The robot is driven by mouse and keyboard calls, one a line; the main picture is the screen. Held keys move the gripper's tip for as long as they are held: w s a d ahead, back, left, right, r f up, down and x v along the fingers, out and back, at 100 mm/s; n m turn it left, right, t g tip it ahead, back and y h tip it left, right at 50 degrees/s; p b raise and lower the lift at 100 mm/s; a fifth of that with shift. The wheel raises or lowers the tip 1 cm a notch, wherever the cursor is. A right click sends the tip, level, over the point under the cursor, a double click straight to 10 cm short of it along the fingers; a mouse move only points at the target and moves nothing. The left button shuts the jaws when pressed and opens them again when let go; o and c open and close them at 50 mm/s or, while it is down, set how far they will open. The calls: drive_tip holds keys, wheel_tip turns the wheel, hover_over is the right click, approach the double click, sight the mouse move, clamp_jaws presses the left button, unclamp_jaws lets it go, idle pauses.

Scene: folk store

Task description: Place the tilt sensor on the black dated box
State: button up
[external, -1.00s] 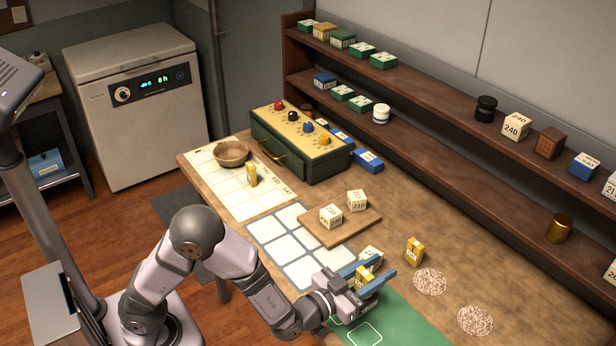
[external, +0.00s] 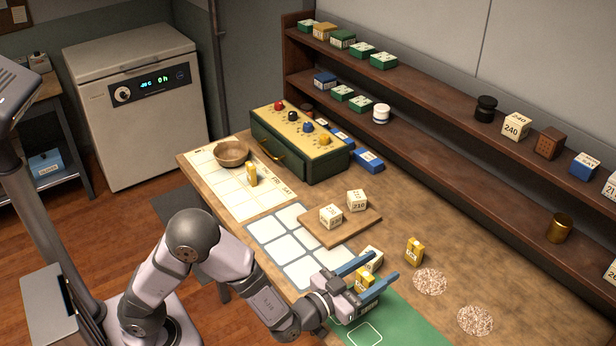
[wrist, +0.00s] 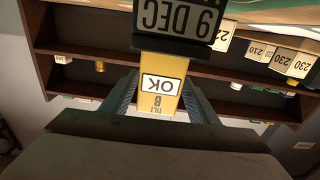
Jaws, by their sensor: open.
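The yellow tilt sensor (wrist: 158,95), marked OK and TILT B, stands on the black dated box (wrist: 180,18), which reads 9 DEC; the wrist view shows them upside down. The sensor also shows in the external view (external: 364,279), between the blue fingers of my gripper (external: 382,267). My gripper is open, with one finger on each side of the sensor; a gap beside it shows in the wrist view. The black box is mostly hidden behind my gripper in the external view.
A white cube (external: 373,258) stands just behind the fingers. Another yellow block (external: 414,250) stands to the right. A wooden board (external: 318,232) holds two white cubes. The green mat (external: 408,325) is clear in front. Shelves (external: 440,135) line the back.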

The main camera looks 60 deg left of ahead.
sight(362, 280)
drive_tip(key=shift+s+a+f, duration=0.1)
drive_tip(key=shift+s+f, duration=0.05)
drive_tip(key=shift+f, duration=0.65)
drive_tip(key=shift+r+p, duration=0.4)
drive_tip(key=shift+p, duration=0.15)
drive_tip(key=shift+d, duration=0.2)
drive_tip(key=s, duration=0.6)
drive_tip(key=s+b, duration=0.1)
drive_tip(key=s, duration=0.1)
drive_tip(key=shift+s+r, duration=0.3)
drive_tip(key=shift+s, duration=0.1)
drive_tip(key=shift+r+p, duration=0.25)
drive_tip(key=shift+p, duration=0.45)
drive_tip(key=shift+s+d+f+p, duration=0.1)
drive_tip(key=shift+s+p, duration=0.05)
drive_tip(key=shift+p, duration=0.85)
drive_tip(key=shift+s+p, duration=1.15)
drive_tip(key=shift+p, duration=1.65)
